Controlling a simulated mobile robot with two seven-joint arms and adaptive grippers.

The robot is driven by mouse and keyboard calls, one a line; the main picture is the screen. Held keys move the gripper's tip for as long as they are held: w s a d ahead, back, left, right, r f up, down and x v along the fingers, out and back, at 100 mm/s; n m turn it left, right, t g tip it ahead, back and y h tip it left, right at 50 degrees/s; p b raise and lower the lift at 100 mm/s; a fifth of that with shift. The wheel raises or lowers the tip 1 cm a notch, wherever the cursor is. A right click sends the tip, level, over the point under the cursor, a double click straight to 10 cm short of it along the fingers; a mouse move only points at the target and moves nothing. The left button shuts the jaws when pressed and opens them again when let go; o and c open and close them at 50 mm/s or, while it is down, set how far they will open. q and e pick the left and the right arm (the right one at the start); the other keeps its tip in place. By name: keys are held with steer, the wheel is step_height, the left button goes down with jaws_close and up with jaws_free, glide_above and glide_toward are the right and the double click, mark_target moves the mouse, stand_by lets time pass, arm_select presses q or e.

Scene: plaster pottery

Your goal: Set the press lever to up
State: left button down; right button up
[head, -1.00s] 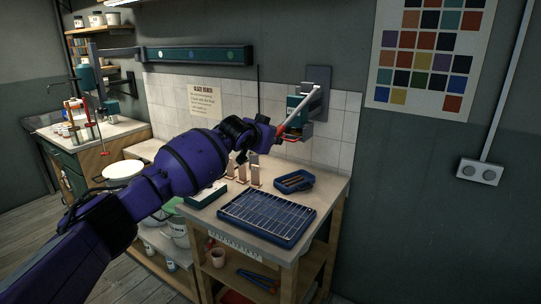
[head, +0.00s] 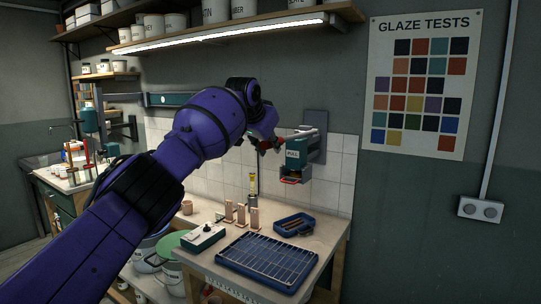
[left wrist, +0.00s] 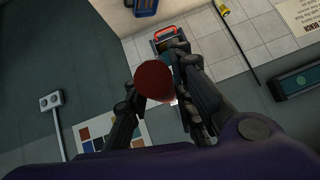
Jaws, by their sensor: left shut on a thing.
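The press (head: 297,155) is a teal block on a grey wall plate above the workbench, with a red-edged part at its bottom. It also shows in part in the left wrist view (left wrist: 165,38). Its lever (head: 303,133) is a pale rod that runs left from the plate's top, close to level, its left end slightly lower. My left gripper (head: 268,146) is at that left end. In the left wrist view the lever's dark red round knob (left wrist: 155,80) sits between the fingers, which are shut on it. My right gripper is not in view.
A lit shelf (head: 220,33) hangs above my arm. The wall right of the press is clear up to a chart (head: 420,85).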

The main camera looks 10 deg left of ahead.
arm_select(q)
steer(key=shift+d+r, duration=0.1)
steer(key=shift+r, duration=0.35)
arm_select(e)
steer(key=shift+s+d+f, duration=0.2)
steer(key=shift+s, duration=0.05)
arm_select(q)
steer(key=shift+r, duration=0.2)
steer(key=c, duration=1.6)
jaws_free()
steer(key=shift+o, duration=0.6)
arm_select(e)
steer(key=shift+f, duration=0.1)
arm_select(q)
steer(key=shift+f, duration=0.1)
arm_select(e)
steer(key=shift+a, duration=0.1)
arm_select(q)
steer(key=v, duration=1.2)
steer(key=shift+w, duration=0.1)
